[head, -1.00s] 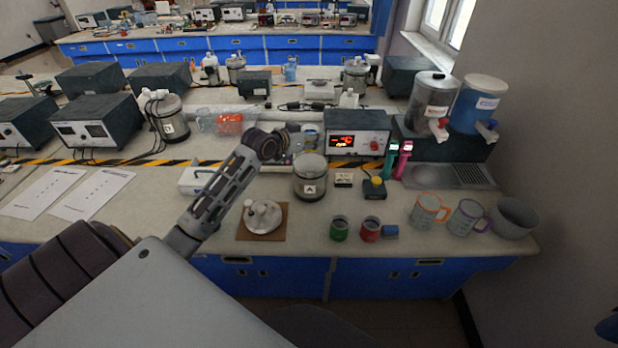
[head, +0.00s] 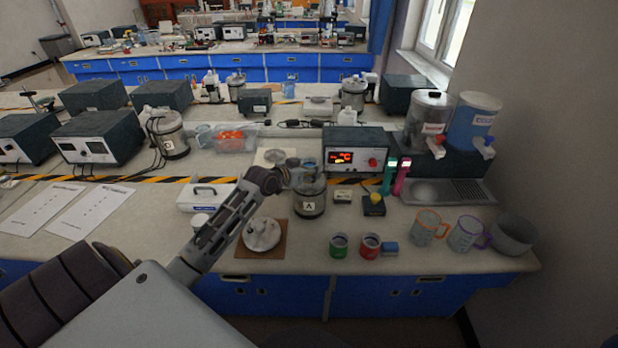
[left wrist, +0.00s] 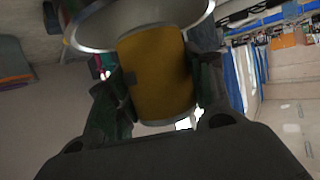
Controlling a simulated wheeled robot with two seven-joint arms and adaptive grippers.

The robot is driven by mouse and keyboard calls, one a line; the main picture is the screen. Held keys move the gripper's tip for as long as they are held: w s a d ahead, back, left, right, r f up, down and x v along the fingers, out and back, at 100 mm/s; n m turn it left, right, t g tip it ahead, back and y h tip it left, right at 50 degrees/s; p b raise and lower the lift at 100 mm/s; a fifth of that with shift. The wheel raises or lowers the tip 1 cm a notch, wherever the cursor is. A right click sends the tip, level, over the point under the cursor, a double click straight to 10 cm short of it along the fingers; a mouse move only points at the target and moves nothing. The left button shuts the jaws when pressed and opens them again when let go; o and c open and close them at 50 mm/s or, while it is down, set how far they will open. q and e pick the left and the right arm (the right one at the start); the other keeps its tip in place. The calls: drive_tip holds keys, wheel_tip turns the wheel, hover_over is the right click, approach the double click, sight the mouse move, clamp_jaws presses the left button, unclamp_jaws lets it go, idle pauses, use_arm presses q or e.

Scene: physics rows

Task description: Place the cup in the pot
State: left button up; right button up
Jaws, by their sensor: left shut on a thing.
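The pot (head: 310,207) is a grey metal vessel with a white label, standing upright on the bench. My left gripper (head: 297,180) is over the pot's left and back part, at rim height or a little above. In the left wrist view, my left gripper (left wrist: 160,95) is shut on the yellow cup (left wrist: 155,72). A wide shiny metal rim (left wrist: 205,22), which looks like the pot's, shows beyond the cup, and the cup overlaps it. I cannot tell whether the cup is inside. The cup is not clear in the head view. My right gripper is not in view.
A round lid (head: 262,235) lies on a brown board (head: 250,253) left of the pot. A green mug (head: 338,246) and a red mug (head: 370,247) stand at the front edge. A display box (head: 357,150) is behind.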

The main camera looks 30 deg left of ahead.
use_arm(q)
drive_tip(key=shift+f, duration=1.75)
drive_tip(key=shift+s+f, duration=0.1)
drive_tip(key=shift+f, duration=0.55)
drive_tip(key=o, duration=0.9)
drive_tip(key=shift+f, duration=0.2)
drive_tip(key=shift+d+r, duration=0.1)
drive_tip(key=shift+r, duration=0.05)
drive_tip(key=shift+s+r, duration=0.1)
drive_tip(key=shift+r, duration=0.3)
drive_tip(key=shift+s+a+r, duration=0.25)
drive_tip(key=shift+s+r, duration=0.1)
drive_tip(key=shift+s, duration=0.2)
drive_tip(key=shift+r+v, duration=0.2)
drive_tip(key=shift+v, duration=5.1)
